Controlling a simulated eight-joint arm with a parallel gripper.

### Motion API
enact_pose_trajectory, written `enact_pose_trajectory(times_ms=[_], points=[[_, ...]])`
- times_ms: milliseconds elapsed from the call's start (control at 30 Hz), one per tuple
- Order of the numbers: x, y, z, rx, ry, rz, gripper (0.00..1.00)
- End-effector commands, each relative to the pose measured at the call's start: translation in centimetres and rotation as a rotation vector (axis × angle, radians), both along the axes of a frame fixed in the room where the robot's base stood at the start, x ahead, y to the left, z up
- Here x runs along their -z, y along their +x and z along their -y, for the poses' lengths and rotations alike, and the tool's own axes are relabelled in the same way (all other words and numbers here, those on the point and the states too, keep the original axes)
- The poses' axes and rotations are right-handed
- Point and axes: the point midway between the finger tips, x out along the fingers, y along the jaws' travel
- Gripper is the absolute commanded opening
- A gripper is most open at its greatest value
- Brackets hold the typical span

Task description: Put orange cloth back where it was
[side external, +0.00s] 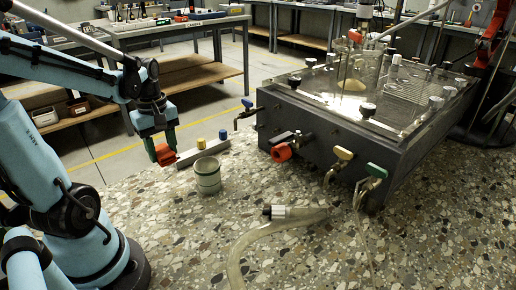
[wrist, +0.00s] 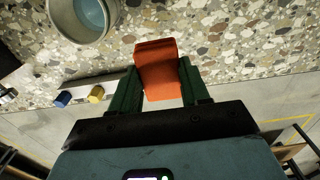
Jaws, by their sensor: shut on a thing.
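The orange cloth (wrist: 159,70) is a small, block-like orange-red piece between the two green fingers of my gripper (wrist: 160,88) in the wrist view. My gripper (side external: 161,146) is shut on it. In the side view the orange cloth (side external: 165,156) hangs at the fingertips, pointing down, left of the cup. It appears to be above the speckled worktop, near the left end of the grey bar; the exact gap cannot be told.
A cup (side external: 207,178) stands right of my gripper. Behind it lies a grey bar (side external: 212,150) with coloured knobs. The dark seepage tank (side external: 320,150) with valves fills the right. A clear hose (side external: 262,232) lies in front. The worktop (side external: 185,225) front-left is clear.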

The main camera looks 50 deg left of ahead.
Motion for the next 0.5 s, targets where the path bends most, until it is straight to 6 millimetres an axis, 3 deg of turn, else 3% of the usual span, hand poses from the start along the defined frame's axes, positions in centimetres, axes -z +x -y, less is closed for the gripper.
enact_pose_trajectory(times_ms=[300, 500], points=[[3.7, -2.3, -5.7, -0.003, 0.000, 0.000, 0.21], [4.7, -3.0, -7.3, 0.003, 0.000, 0.000, 0.21]])
